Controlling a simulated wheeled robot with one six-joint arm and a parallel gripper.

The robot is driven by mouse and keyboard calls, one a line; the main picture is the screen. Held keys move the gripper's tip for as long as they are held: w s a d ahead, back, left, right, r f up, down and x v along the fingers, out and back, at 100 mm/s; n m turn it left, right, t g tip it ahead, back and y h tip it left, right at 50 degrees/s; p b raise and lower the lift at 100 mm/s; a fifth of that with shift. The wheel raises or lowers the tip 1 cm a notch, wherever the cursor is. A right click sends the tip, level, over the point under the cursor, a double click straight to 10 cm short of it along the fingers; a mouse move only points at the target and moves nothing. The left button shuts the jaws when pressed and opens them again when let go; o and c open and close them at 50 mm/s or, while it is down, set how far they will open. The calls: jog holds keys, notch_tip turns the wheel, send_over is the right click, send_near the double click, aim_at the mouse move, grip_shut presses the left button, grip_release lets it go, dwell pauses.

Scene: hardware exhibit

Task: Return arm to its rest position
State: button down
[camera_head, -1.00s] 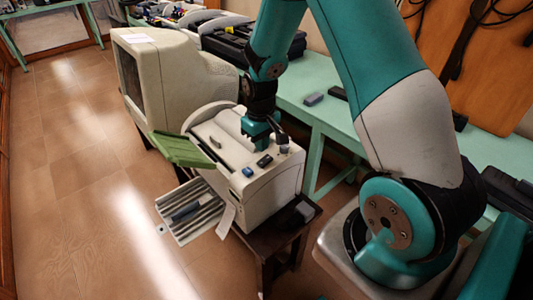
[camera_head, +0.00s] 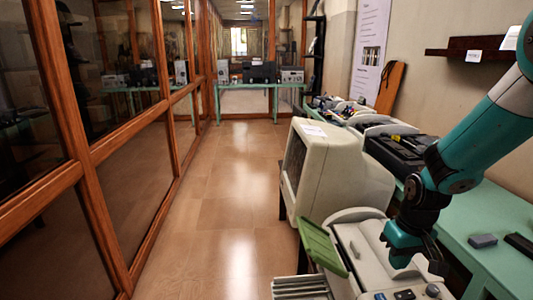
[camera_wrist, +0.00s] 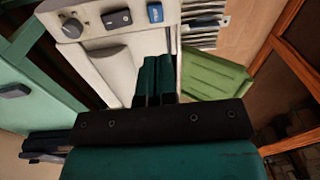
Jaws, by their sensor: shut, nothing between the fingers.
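My gripper (camera_head: 402,257) is shut and empty, hanging over the top of a cream machine (camera_head: 352,243) at the lower right of the head view. The wrist view shows its two teal fingers (camera_wrist: 156,80) together, over the machine's pale top (camera_wrist: 110,65). I cannot tell how much space lies between fingertips and machine. My teal arm comes in from the right edge of the head view. Its upper links are out of frame.
A green flap (camera_head: 320,243) sticks up at the machine's left. A bulky cream monitor (camera_head: 335,170) stands behind it. A green table (camera_head: 490,225) with a grey block (camera_head: 482,241) is at the right. The tiled floor (camera_head: 225,220) is clear, beside a glass partition (camera_head: 115,110).

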jog(key=s+a+r+n+y, duration=0.1)
jog(key=s+a+r+n, duration=0.1)
jog(key=s+a+r, duration=0.5)
jog(key=s+a+r+n+y, duration=0.1)
jog(key=s+a+r+n, duration=0.1)
jog(key=s+a+r, duration=0.3)
jog(key=s+a+r+n+y, duration=0.1)
jog(key=s+a+r, duration=0.3)
jog(key=s, duration=0.5)
jog(key=shift+s+a+r+n, duration=0.15)
jog(key=shift+a+r+n, duration=0.25)
jog(key=shift+r, duration=0.1)
